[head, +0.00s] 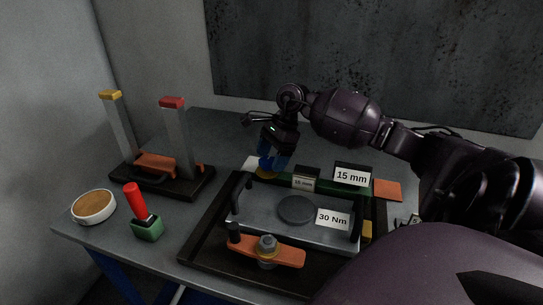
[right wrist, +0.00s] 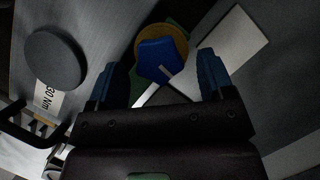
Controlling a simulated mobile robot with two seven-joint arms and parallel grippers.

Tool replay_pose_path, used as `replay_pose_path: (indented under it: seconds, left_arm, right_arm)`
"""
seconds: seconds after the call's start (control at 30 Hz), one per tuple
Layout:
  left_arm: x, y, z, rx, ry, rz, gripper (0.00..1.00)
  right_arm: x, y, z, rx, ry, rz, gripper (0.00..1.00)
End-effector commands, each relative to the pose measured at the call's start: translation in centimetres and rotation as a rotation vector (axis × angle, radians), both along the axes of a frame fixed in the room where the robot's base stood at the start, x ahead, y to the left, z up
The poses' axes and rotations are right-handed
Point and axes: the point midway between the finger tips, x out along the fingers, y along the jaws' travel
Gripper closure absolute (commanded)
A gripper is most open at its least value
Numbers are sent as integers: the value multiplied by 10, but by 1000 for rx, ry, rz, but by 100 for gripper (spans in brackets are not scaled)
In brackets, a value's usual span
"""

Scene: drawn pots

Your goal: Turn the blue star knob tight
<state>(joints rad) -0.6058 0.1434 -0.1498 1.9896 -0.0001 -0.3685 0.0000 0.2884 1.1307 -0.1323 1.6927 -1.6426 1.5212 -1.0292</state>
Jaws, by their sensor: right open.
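The blue star knob (right wrist: 162,60) shows in the right wrist view, on a round yellow disc (right wrist: 178,35). A white pointer mark lies on the knob. My right gripper (right wrist: 164,82) is open, with its two blue fingers apart on either side of the knob's near edge. In the head view the right gripper (head: 270,161) points down at the back left corner of the fixture (head: 205,228). There its blue fingers and the blue knob cannot be told apart. The yellow disc (head: 265,175) shows just below. My left gripper is not in view.
The fixture holds a grey plate with a round dark pad (head: 296,209), a "30 Nm" label (head: 333,218) and an orange lever (head: 266,251). A "15 mm" sign (head: 352,175) stands right of my gripper. A stand with two posts (head: 178,140), a red-handled tool (head: 136,201) and a round dish (head: 93,206) are left.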

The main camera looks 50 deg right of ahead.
Motion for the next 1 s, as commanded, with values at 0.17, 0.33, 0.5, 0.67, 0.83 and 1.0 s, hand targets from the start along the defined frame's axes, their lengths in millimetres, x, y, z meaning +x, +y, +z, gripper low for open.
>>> replay_pose_path:
  seconds: [0.17,0.33,0.5,0.67,0.83,1.0]
  left_arm:
    - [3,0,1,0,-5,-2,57]
    - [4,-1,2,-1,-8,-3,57]
    - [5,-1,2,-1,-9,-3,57]
    - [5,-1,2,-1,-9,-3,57]
    - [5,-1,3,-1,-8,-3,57]
    - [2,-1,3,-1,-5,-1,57]
  right_arm:
    - [0,0,-1,0,0,0,25]
    - [0,0,-1,0,0,0,37]
    - [0,0,-1,0,0,0,63]
    - [0,0,-1,0,0,-1,74]
    - [0,0,-1,0,-1,-24,74]
    - [-2,1,-1,-1,1,-94,74]
